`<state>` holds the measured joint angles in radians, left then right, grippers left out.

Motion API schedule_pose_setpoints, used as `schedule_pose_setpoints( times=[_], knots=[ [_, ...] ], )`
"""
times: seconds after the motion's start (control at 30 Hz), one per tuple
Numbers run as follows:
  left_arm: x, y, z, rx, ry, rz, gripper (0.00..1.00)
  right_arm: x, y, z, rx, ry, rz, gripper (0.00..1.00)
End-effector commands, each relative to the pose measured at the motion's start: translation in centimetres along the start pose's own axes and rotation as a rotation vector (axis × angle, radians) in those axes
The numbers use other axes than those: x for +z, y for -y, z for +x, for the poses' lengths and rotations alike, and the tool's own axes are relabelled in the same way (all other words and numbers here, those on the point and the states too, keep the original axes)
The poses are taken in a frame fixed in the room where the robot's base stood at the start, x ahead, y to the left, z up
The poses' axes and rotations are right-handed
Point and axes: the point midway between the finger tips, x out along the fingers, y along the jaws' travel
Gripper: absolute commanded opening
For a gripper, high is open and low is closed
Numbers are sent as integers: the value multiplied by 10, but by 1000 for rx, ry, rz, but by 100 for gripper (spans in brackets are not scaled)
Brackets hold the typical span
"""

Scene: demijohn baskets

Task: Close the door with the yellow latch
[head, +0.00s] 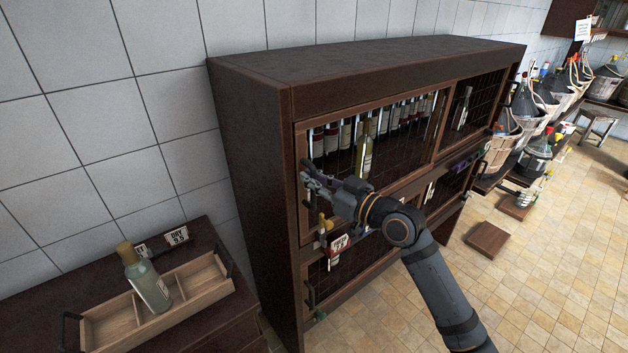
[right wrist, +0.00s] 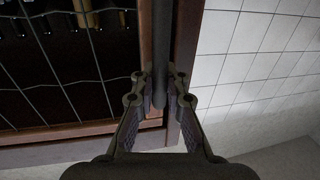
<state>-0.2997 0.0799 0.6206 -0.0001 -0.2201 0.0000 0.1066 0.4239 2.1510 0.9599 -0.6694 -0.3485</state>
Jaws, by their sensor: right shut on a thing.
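The dark wooden cabinet (head: 255,150) has wire-mesh doors with brown frames. The upper left door (head: 400,150) has the yellow latch (head: 324,222) near its lower left corner. The door lies flush or nearly flush with the cabinet front; I cannot tell if a small gap remains. My right gripper (head: 312,181) is at this door's left edge, above the latch. In the right wrist view my right gripper (right wrist: 157,78) is shut on the dark vertical door handle (right wrist: 161,45), with a finger on each side. My left gripper is not in view.
A green bottle stands in a wooden tray (head: 205,280) on a low dark cabinet at the left. Other latches, one green (head: 320,314) and one purple (head: 463,163), sit on neighbouring doors. Basketed demijohns (head: 503,135) stand at the right. The tiled floor in front is mostly clear.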

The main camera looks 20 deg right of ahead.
Motion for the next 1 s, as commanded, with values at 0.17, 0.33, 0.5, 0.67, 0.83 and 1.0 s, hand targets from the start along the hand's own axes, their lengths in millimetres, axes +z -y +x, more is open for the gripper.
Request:
schedule_pose_setpoints(
  times=[0.17,0.33,0.5,0.67,0.83,1.0],
  knots=[
    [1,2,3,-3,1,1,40,4,3,0,-2,7,5,0],
    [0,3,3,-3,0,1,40,4,3,0,-2,6,5,28],
    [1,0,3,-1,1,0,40,3,3,0,-1,4,4,35],
    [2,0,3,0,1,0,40,2,2,0,-1,3,3,35],
    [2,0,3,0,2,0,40,-18,3,0,-2,-1,-2,35],
    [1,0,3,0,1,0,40,-57,3,0,-1,-1,-3,35]
  ],
)
